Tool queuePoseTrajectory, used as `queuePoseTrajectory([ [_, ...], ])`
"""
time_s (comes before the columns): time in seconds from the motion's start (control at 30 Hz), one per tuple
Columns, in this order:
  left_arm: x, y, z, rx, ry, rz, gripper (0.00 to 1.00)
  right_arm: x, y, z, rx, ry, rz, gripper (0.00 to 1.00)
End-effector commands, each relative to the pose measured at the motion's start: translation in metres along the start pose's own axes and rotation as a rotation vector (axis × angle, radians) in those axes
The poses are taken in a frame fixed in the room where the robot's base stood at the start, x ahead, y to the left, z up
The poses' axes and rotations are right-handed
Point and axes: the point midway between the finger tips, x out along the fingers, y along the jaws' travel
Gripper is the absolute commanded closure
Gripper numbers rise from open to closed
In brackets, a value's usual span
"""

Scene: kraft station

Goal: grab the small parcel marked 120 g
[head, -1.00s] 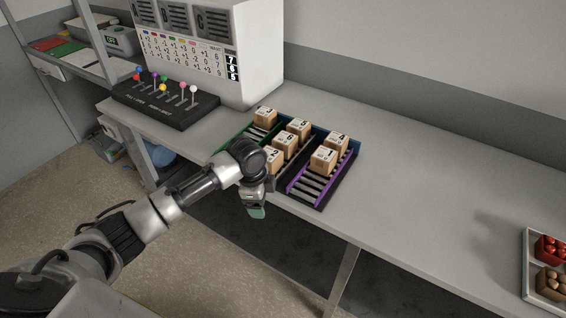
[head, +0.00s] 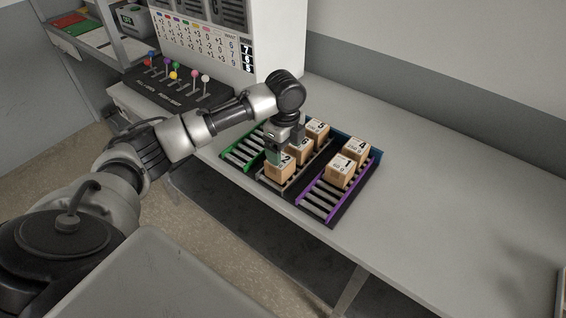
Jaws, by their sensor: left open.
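Several small brown parcels with numbered white labels stand on a roller rack (head: 322,209). Parcel 2 (head: 281,170) is at the front of the middle lane, with parcel 5 (head: 317,131) at its back and another parcel (head: 301,150) between, its number partly covered. Parcel 1 (head: 341,172) and parcel 4 (head: 355,150) stand in the purple-railed lane. The weight print is too small to read, so I cannot tell which is 120 g. My left gripper (head: 274,156) is open, pointing down just above and behind parcel 2; contact is unclear. My right gripper is not in view.
A black panel with coloured ball levers (head: 180,92) and a white cabinet with a number chart (head: 203,42) stand behind left. The green-railed lane (head: 243,152) shows bare rollers. The grey table (head: 440,190) is clear right of the rack.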

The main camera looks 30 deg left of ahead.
Motion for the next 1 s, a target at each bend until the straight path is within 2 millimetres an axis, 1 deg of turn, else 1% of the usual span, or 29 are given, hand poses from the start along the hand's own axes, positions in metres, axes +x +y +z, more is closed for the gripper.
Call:
queuePoseTrajectory([
  [0.03,0.007,0.000,0.000,0.000,0.001,0.002,0.21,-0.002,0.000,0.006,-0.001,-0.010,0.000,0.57],
  [0.1,0.014,0.000,0.000,-0.001,0.000,0.001,0.21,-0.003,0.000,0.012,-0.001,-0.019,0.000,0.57],
  [0.2,0.020,0.000,0.001,-0.001,0.000,0.000,0.21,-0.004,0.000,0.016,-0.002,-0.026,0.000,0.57],
  [0.27,0.024,0.001,0.003,-0.001,0.000,0.001,0.21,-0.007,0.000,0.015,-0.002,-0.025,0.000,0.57],
  [0.43,0.047,0.004,0.012,-0.002,-0.001,0.003,0.21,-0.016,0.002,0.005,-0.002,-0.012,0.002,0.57],
  [0.5,0.058,0.003,0.012,-0.001,0.000,0.000,0.21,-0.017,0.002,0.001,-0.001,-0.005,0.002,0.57],
  [0.6,0.068,0.004,0.012,-0.001,0.000,0.000,0.21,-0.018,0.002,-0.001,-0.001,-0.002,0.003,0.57],
  [0.7,0.071,0.003,0.012,0.000,-0.001,-0.002,0.21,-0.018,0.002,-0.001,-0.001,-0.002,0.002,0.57],
  [0.87,0.071,0.003,0.012,0.000,-0.001,-0.002,0.21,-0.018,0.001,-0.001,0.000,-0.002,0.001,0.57],
  [0.97,0.071,0.003,0.012,0.000,-0.001,-0.003,0.35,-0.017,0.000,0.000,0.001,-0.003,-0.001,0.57],
  [1.0,0.071,0.003,0.012,0.000,-0.001,-0.003,0.41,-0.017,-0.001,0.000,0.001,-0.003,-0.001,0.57],
])
